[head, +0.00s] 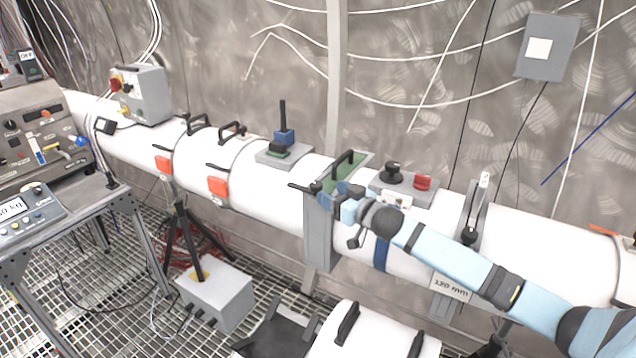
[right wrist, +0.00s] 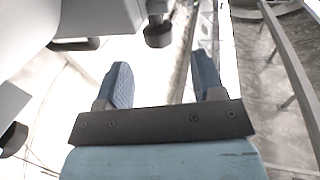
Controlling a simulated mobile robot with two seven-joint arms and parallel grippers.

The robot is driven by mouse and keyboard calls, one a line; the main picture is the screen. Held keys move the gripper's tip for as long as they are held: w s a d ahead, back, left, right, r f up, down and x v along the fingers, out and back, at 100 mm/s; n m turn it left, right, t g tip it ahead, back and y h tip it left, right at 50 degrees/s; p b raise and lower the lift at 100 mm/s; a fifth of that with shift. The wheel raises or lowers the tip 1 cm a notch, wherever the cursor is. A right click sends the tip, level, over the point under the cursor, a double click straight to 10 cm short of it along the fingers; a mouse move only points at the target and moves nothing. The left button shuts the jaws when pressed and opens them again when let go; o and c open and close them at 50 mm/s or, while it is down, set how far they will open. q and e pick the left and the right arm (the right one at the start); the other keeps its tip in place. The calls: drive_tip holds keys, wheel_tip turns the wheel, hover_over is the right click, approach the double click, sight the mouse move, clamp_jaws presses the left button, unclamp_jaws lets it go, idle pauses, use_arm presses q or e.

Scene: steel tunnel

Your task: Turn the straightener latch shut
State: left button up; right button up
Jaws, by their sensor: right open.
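A grey upright frame (head: 318,235) clasps the white pipe at the middle of the head view. It has a green top plate with a black handle (head: 343,165), and a short black lever (head: 303,187) sticks out to its left. This lever looks like the straightener latch, but I cannot tell for certain. My right gripper (head: 342,200) is beside the frame, just right of the lever, and hides part of the frame. In the right wrist view its two blue fingers (right wrist: 163,80) are apart with nothing between them. Dark knobs (right wrist: 158,32) on grey parts show beyond the fingers. My left gripper is out of view.
The long white pipe (head: 405,262) runs across the view. Right of the frame, a grey box carries a black knob (head: 392,172) and a red switch (head: 422,182). A trolley with instruments (head: 75,205) stands left. A grey box (head: 218,292) and a white cylinder (head: 375,335) are in front.

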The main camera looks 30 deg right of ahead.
sight(321, 187)
drive_tip(key=p+x, duration=0.1)
drive_tip(key=x, duration=0.4)
drive_tip(key=shift+w+a, duration=0.1)
drive_tip(key=shift+w, duration=0.3)
drive_tip(key=shift+c, duration=0.3)
clamp_jaws()
